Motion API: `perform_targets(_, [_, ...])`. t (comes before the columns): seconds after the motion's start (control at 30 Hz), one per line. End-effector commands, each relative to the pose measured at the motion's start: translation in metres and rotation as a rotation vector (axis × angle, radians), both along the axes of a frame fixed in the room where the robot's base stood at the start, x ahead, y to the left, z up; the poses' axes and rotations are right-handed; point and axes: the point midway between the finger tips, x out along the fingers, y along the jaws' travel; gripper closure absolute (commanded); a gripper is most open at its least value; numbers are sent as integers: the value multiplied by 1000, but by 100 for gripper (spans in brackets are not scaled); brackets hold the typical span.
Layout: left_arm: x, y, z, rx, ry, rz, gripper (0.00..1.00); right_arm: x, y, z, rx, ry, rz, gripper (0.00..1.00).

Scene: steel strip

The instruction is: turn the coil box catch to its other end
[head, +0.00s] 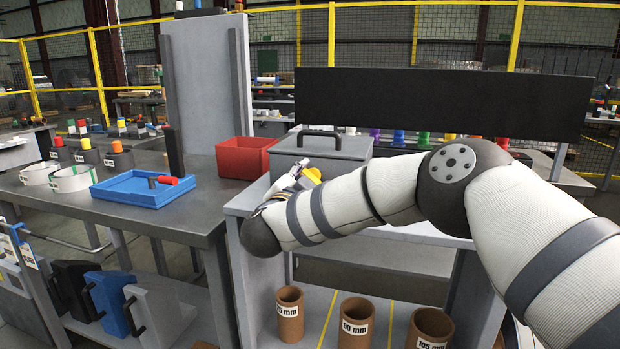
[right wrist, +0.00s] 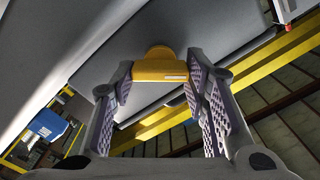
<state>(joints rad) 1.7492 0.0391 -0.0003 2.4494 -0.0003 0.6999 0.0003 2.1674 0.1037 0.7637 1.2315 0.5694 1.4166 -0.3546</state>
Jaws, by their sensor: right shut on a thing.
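The grey coil box (head: 338,155) with a dark top handle stands on the grey stand right of the red bin. Its yellow catch (head: 313,174) shows at the box's front, partly hidden by my right gripper (head: 298,180). In the right wrist view the catch (right wrist: 160,66) is a yellow block with a rounded knob and a small pale mark, set against a grey face. The fingers of my right gripper (right wrist: 160,83) are shut on its two sides. Which end the catch is at, I cannot tell. My left gripper is not in view.
A red bin (head: 243,158) stands close left of the box. A blue tray (head: 142,190) with a red-ended tool lies on the left bench. Brown tubes (head: 290,314) stand on the shelf below my right arm. A long black panel (head: 440,103) rises behind.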

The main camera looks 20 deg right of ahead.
Motion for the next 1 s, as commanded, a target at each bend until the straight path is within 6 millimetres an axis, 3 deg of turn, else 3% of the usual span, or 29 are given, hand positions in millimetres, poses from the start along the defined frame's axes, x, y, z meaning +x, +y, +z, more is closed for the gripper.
perform_targets(0.6, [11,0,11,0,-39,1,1,-1,0,-1,475,-321,2,86])
perform_targets(1.0, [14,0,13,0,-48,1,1,-1,0,-2,688,-463,2,86])
